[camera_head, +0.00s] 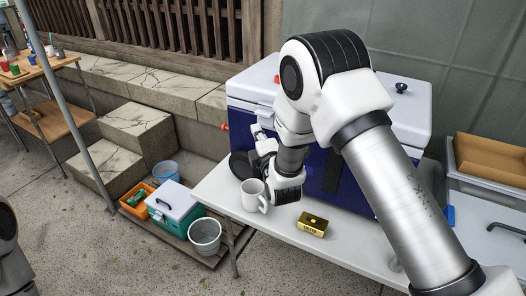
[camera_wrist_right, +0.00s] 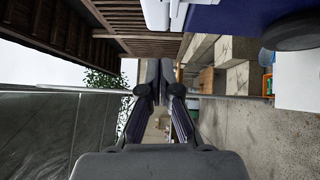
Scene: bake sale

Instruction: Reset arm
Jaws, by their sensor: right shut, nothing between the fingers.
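My right arm comes in from the right in the head view and bends down over the white table. My right gripper (camera_head: 262,137) is small and partly hidden by its own wrist there, in front of the blue cooler. In the right wrist view the two dark fingers of the right gripper (camera_wrist_right: 166,68) are together at the tips, with nothing held. My left gripper is not in view.
A white mug (camera_head: 251,195) and a gold box (camera_head: 312,225) stand on the white table (camera_head: 275,232) close below my right wrist. The blue and white cooler (camera_head: 345,185) is behind. A bucket (camera_head: 205,234) and a teal-and-white box (camera_head: 172,204) stand left of the table.

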